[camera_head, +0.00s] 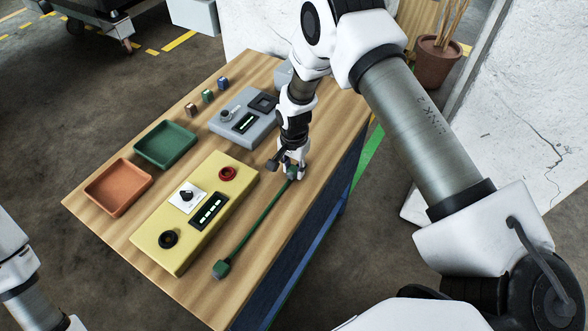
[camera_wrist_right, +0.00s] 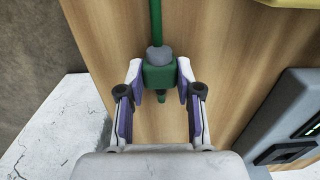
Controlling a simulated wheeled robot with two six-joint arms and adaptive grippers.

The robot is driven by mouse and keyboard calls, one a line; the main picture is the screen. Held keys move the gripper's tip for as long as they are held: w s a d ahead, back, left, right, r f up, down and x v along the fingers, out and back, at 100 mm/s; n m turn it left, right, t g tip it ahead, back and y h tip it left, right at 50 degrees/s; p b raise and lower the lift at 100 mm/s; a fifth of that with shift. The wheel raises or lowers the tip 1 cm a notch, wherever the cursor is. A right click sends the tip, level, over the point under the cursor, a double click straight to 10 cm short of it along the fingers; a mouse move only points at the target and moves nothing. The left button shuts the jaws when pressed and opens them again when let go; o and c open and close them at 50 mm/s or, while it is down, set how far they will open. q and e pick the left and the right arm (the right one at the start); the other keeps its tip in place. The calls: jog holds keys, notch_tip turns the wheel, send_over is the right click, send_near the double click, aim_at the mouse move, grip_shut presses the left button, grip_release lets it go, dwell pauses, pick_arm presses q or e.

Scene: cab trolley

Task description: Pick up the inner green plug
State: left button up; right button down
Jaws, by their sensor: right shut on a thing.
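A green cable (camera_head: 254,221) runs over the wooden table beside the yellow box, with a green plug at each end. The near plug (camera_head: 222,268) lies on the table near its front edge. My right gripper (camera_head: 290,172) is at the far end of the cable and is shut on the other green plug (camera_wrist_right: 158,75). In the right wrist view that plug sits between the two fingertips (camera_wrist_right: 160,70), its cable leading away at the top. I cannot tell whether this plug touches the table. Only part of my left arm shows at the lower left; its gripper is out of view.
The yellow box (camera_head: 166,254) with knobs and the grey box (camera_head: 256,133) stand on the table (camera_head: 212,315). Green (camera_head: 165,145) and orange (camera_head: 118,186) trays lie at the left. Several small blocks (camera_head: 207,96) stand at the back. A potted plant (camera_head: 436,62) stands beyond.

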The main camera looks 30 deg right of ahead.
aim_at(295, 172)
jog(key=shift+r, duration=0.35)
jog(key=r+b, duration=0.1)
jog(key=s+r+b, duration=0.1)
jog(key=shift+s+a+r, duration=0.1)
jog(key=shift+s+r, duration=0.05)
jog(key=shift+r, duration=0.15)
jog(key=s+a+b, duration=0.2)
jog(key=s+b, duration=0.1)
jog(key=s, duration=0.4)
jog(key=s+a+r+b, duration=0.1)
jog(key=s+b, duration=0.2)
jog(key=s, duration=0.4)
jog(key=shift+s+a+r, duration=0.25)
jog(key=shift+a+r, duration=0.05)
jog(key=shift+a, duration=0.1)
